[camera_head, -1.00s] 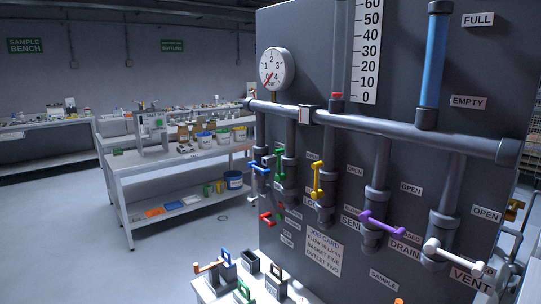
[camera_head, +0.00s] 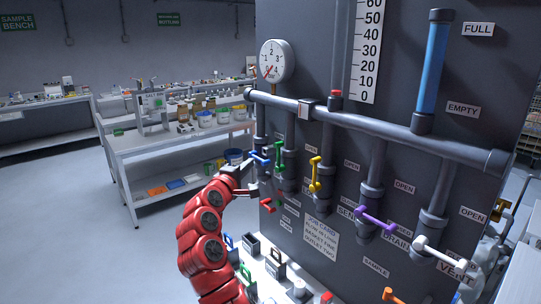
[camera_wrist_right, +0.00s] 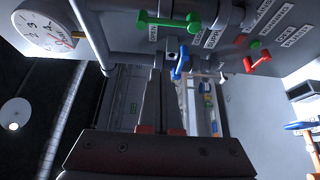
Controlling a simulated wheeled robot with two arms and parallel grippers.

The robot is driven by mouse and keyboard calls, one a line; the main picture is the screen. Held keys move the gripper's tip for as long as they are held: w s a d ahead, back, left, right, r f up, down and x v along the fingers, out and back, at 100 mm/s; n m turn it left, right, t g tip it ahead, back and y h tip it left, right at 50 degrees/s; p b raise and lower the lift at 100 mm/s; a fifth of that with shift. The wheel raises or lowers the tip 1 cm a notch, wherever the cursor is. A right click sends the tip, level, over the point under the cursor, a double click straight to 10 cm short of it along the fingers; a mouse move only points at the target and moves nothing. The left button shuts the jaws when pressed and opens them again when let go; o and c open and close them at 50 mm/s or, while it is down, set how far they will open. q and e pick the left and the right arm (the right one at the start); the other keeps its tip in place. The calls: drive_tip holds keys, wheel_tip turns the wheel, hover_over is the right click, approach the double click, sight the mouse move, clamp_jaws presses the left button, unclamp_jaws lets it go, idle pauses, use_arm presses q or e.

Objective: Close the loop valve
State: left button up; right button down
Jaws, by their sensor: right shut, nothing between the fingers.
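I cannot read a loop label on any valve, so I cannot tell which one is the loop valve. On the dark panel (camera_head: 400,60) are a blue handle (camera_head: 259,158), a green handle (camera_head: 281,158), a yellow handle (camera_head: 315,174), a red handle (camera_head: 266,205), a purple handle (camera_head: 377,220) and a white handle (camera_head: 437,250). My right gripper (camera_head: 248,177) is shut and empty beside the blue handle. In the right wrist view its fingertips (camera_wrist_right: 166,72) point toward the blue handle (camera_wrist_right: 180,62); contact is unclear. My left gripper is not in view.
A pressure gauge (camera_head: 275,61) and a grey horizontal pipe (camera_head: 385,127) sit above the handles. A job card (camera_head: 321,235) hangs below. Several small fittings stand on a low white surface (camera_head: 265,288). Benches stand behind on the left, with open floor (camera_head: 70,220) before them.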

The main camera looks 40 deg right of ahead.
drive_tip(key=shift+d, duration=0.1)
drive_tip(key=w+d+p, duration=0.2)
drive_tip(key=d+p, duration=0.4)
drive_tip(key=d, duration=0.3)
idle(0.7)
idle(0.3)
